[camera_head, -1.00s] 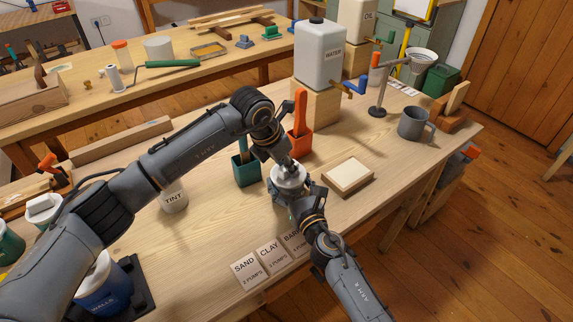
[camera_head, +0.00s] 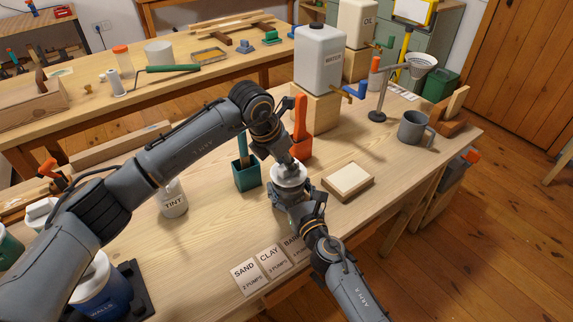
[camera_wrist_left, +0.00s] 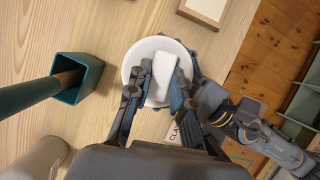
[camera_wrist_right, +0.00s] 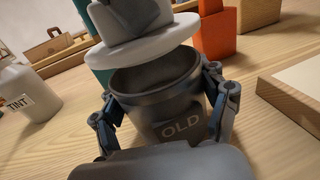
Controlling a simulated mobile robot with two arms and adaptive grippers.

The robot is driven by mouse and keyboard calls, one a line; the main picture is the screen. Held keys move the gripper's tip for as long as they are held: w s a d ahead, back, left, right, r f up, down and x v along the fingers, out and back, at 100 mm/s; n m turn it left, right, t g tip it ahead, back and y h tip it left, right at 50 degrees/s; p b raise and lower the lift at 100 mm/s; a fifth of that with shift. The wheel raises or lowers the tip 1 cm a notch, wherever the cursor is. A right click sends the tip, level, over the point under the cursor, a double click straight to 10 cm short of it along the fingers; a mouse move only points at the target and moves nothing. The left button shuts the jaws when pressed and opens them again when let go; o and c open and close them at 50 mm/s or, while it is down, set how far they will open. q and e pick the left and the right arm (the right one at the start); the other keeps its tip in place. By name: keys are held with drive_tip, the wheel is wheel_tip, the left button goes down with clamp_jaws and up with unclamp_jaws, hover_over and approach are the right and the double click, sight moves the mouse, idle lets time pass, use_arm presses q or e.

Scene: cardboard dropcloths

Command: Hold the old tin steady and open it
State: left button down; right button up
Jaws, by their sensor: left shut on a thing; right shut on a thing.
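The old tin (camera_wrist_right: 181,129) is a dark grey round can with an "OLD" label, upright on the bench. Its open mouth and dark inside show in the right wrist view. The pale round lid (camera_head: 290,177) is just above the tin, with a gap between lid and rim. My left gripper (camera_head: 289,165) is shut on the lid's white raised grip (camera_wrist_left: 160,80) from above. My right gripper (camera_wrist_right: 163,92) is shut around the tin's body, one finger on each side. In the head view the lid and right fingers hide part of the tin.
The tint pot (camera_head: 172,198) stands left and label cards (camera_head: 270,262) lie in front.

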use_arm(q)
drive_tip(key=shift+r, duration=2)
use_arm(e)
drive_tip(key=o, duration=1.8)
drive_tip(key=shift+c, duration=0.2)
